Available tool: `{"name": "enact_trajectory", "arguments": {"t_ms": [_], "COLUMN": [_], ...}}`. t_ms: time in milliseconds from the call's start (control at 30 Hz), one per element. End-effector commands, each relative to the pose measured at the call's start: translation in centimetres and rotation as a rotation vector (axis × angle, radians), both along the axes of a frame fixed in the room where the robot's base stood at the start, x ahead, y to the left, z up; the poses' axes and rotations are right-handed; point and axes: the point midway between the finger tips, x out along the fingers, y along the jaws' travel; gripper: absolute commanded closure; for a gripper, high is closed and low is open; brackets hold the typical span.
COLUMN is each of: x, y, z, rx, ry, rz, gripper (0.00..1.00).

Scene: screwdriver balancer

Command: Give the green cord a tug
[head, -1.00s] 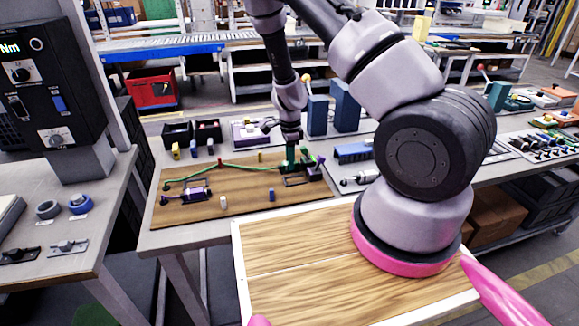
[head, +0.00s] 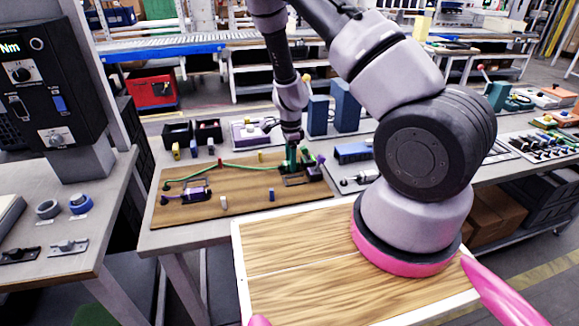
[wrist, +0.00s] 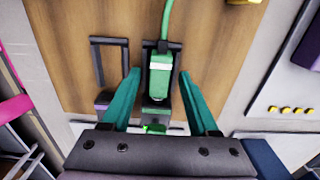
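The green cord (head: 190,178) runs across the brown board (head: 235,200) in the head view, past a red piece, to the right side under my gripper. In the wrist view the cord (wrist: 166,24) comes down from the top edge into a green plug (wrist: 160,76) with a pale band. The plug sits at a dark frame-like holder. My gripper (wrist: 160,75) has its two teal fingers apart, one on each side of the plug, with a visible gap on both sides. In the head view the fingertips (head: 297,161) are small and partly hard to make out.
An empty dark frame (wrist: 111,62) stands left of the plug. A purple device (head: 187,193) and small coloured pegs are on the board. Dark bins (head: 192,133) and blue blocks (head: 317,115) stand behind it. The board's front middle is mostly clear.

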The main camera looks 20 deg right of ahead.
Motion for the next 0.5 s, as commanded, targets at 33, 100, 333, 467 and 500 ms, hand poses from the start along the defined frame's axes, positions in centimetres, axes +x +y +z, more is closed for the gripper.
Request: {"name": "enact_trajectory", "arguments": {"t_ms": [33,100,333,467,500], "x": [0.0,0.0,0.0,0.0,0.0], "y": [0.0,0.0,0.0,0.0,0.0], "z": [0.0,0.0,0.8,2.1,2.5], "rx": [0.0,0.0,0.0,0.0,0.0], "ry": [0.0,0.0,-0.001,-0.002,-0.002], "rz": [0.0,0.0,0.002,0.001,0.001], "gripper": [0.4,0.4,0.4,0.4,0.4]}}
